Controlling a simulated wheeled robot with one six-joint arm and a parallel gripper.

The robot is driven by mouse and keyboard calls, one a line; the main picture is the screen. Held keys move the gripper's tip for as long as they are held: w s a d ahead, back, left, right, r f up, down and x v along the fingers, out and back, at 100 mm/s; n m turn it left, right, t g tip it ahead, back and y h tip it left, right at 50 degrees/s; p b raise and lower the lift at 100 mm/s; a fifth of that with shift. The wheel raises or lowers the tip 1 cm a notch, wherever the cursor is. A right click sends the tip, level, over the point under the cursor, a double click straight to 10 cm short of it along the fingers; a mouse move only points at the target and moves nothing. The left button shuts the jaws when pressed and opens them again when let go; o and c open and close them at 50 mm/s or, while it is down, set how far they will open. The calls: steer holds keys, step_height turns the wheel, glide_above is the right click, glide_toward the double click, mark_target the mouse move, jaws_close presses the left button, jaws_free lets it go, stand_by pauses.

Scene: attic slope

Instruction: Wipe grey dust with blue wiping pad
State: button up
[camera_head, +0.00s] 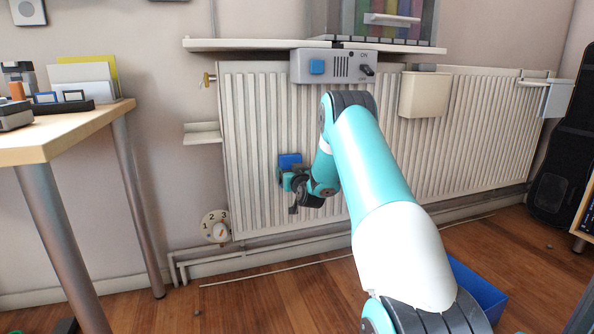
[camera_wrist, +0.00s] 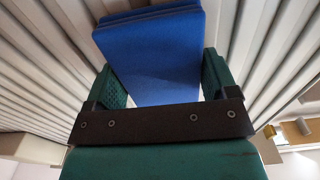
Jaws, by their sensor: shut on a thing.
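The blue wiping pad (camera_head: 289,160) is in front of the white ribbed radiator (camera_head: 250,120), left of its middle. My gripper (camera_head: 290,180) is shut on the pad. In the wrist view the blue pad (camera_wrist: 155,55) sits between the two green fingers of my gripper (camera_wrist: 162,82) and extends towards the radiator ribs (camera_wrist: 40,70). I cannot tell whether the pad touches the radiator. I cannot make out any grey dust in either view; my arm hides part of the radiator.
A grey control box (camera_head: 334,66) with a blue button hangs above the radiator's upper edge. A cream container (camera_head: 425,95) hangs on its front. A small shelf (camera_head: 202,134) and numbered dial (camera_head: 214,227) are left. A wooden desk (camera_head: 60,135) stands left; a blue bin (camera_head: 478,288) is on the floor.

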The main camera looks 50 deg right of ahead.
mark_target(281, 167)
steer(key=shift+w+a+r+p, duration=0.1)
steer(key=shift+w+a+p, duration=0.95)
steer(key=shift+a, duration=0.25)
steer(key=shift+a+r+p, duration=0.15)
steer(key=shift+r+p, duration=0.45)
steer(key=shift+r, duration=0.3)
steer(key=shift+s+d+f+b, duration=0.2)
steer(key=shift+s+d+b, duration=0.6)
steer(key=shift+d+b, duration=0.25)
steer(key=shift+s+d+r, duration=0.1)
steer(key=shift+s+d, duration=0.15)
steer(key=shift+d, duration=0.15)
steer(key=shift+s+d+f+b, duration=0.2)
steer(key=shift+s+d+b, duration=0.15)
steer(key=shift+d+b, duration=0.45)
steer(key=shift+s+d+r+b, duration=0.2)
steer(key=shift+s+d+b, duration=0.2)
steer(key=shift+d+b, duration=0.3)
steer(key=shift+s+d+f+b, duration=0.15)
steer(key=shift+s+d+b, duration=0.5)
steer(key=shift+d+b, duration=0.15)
steer(key=shift+s+d+b, duration=0.45)
steer(key=shift+d, duration=0.4)
steer(key=shift+s+d+b, duration=0.45)
steer(key=shift+d, duration=0.4)
steer(key=shift+s, duration=0.15)
